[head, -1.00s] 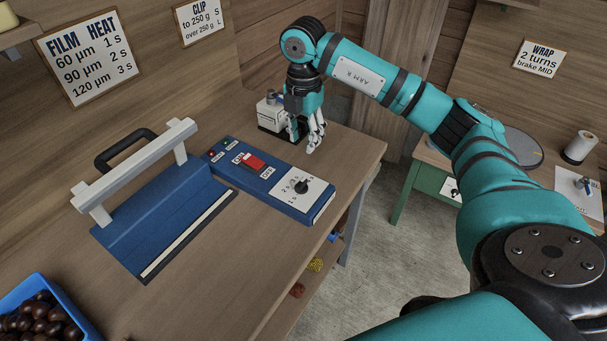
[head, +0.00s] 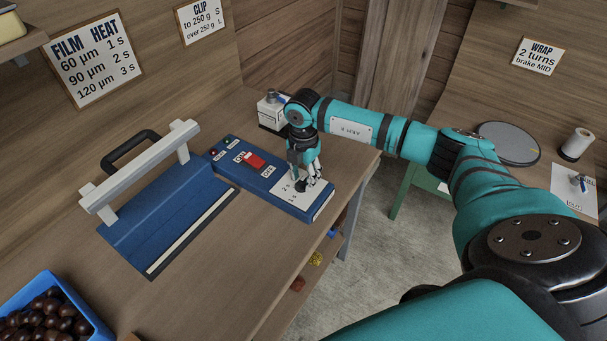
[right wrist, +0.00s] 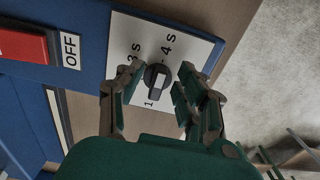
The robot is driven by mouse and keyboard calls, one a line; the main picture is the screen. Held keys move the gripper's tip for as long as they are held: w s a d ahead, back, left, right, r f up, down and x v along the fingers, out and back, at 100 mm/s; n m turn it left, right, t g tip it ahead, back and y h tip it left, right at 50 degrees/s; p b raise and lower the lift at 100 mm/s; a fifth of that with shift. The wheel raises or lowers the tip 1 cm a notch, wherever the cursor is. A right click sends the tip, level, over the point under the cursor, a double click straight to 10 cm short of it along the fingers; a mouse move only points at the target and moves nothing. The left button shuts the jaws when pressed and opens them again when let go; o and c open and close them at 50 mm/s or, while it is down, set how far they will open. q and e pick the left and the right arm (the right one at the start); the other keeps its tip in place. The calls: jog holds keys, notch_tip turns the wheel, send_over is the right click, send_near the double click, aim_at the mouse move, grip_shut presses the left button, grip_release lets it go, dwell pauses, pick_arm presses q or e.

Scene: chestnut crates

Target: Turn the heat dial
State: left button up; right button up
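The heat dial (right wrist: 157,77) is a dark round knob on a white plate with second marks, in the right wrist view. In the head view the dial (head: 300,186) is partly hidden by my fingers. It sits at the near right end of the blue control box (head: 232,158). My right gripper (head: 308,178) is just over the dial, pointing down. In the right wrist view its two fingers (right wrist: 150,84) are spread, one on either side of the dial, with gaps showing. I cannot tell the dial's exact setting. My left gripper is not in view.
A red switch (head: 254,160) between ON and OFF labels is on the same box. The blue sealer (head: 155,215) with its raised pale bar (head: 140,168) stands to the left. A blue crate (head: 85,308) of chestnuts is at lower left. A small white device (head: 271,112) stands behind.

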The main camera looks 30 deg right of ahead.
jog(key=shift+c, duration=0.3)
grip_shut()
